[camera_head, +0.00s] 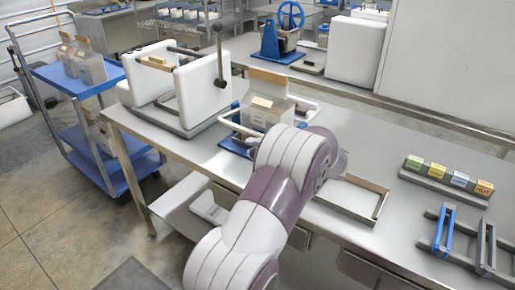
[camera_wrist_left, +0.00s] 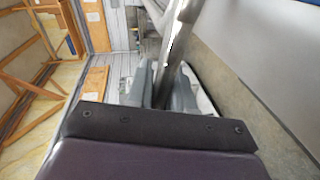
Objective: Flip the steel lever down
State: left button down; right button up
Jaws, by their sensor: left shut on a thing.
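In the left wrist view my left gripper (camera_wrist_left: 166,84) has its two grey fingers closed on a shiny steel lever (camera_wrist_left: 182,35), which runs up and away between them. In the head view my left arm crosses the middle of the picture and hides its own fingers and the place of the grip. A clear hopper-like box (camera_head: 264,113) with tan panels stands just behind the arm, on a blue base. An upright steel rod (camera_head: 219,55) with a dark knob stands at a white double-walled unit further left. I cannot tell whether it is the held lever. My right gripper is not in view.
A steel table (camera_head: 180,149) carries these things. A blue trolley (camera_head: 80,78) stands left. Table between tray and block rack is clear.

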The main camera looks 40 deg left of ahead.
pick_arm(q)
jog(key=c, duration=1.1)
grip_release()
jog(key=shift+s+f, duration=0.15)
jog(key=shift+f, duration=0.2)
jog(key=shift+s+r, duration=0.1)
jog(key=shift+d+r, duration=0.1)
jog(key=v, duration=1.2)
jog(key=shift+d, duration=0.25)
